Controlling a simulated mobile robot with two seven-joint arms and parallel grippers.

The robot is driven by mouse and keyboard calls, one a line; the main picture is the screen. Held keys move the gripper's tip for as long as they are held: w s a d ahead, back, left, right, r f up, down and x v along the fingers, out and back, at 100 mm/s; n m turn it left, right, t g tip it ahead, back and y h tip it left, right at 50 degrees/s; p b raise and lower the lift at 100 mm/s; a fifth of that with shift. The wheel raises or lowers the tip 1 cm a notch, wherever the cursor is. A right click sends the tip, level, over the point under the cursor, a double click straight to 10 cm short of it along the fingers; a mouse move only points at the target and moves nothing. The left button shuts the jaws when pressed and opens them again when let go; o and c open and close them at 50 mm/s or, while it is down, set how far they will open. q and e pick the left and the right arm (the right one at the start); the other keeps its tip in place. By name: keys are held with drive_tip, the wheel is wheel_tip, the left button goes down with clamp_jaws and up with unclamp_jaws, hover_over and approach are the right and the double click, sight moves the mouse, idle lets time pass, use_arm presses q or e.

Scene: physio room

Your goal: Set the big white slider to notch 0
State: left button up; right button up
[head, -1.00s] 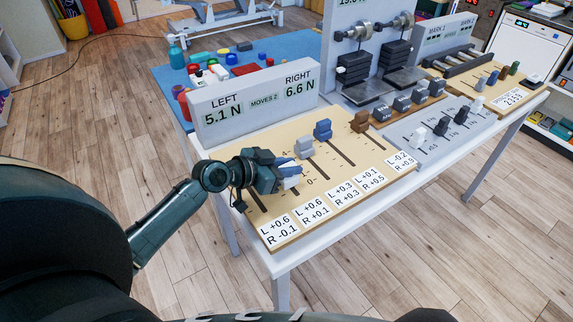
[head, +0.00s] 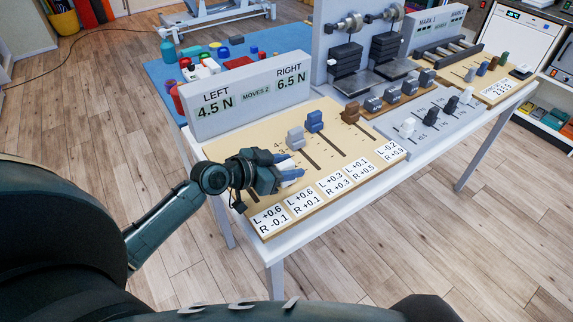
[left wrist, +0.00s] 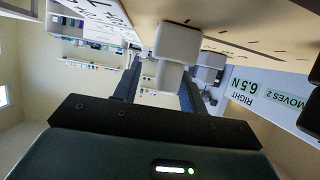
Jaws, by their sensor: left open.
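The big white slider (head: 283,160) is on the tan board (head: 335,155), mostly hidden by my left gripper in the head view. In the left wrist view its pale, blocky knob (left wrist: 176,46) stands between the two fingers. My left gripper (head: 286,172) is open around the knob; whether a finger touches it I cannot tell. The knob is near the card end of its slot; the notch marks beside it are hidden. My right gripper is not in view.
A light grey slider (head: 296,138), a blue one (head: 314,121) and a brown one (head: 350,112) stand farther along the board. The display (head: 248,95) behind reads LEFT 4.5 N, RIGHT 6.5 N. Label cards (head: 301,201) line the near edge.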

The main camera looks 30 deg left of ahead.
use_arm(q)
drive_tip(key=b+v, duration=0.1)
drive_tip(key=v, duration=1.1)
drive_tip(key=shift+f+b, duration=0.2)
drive_tip(key=shift+b, duration=0.15)
drive_tip(key=shift+s+a+r, duration=0.2)
drive_tip(key=shift+s+r, duration=0.2)
drive_tip(key=shift+s, duration=0.15)
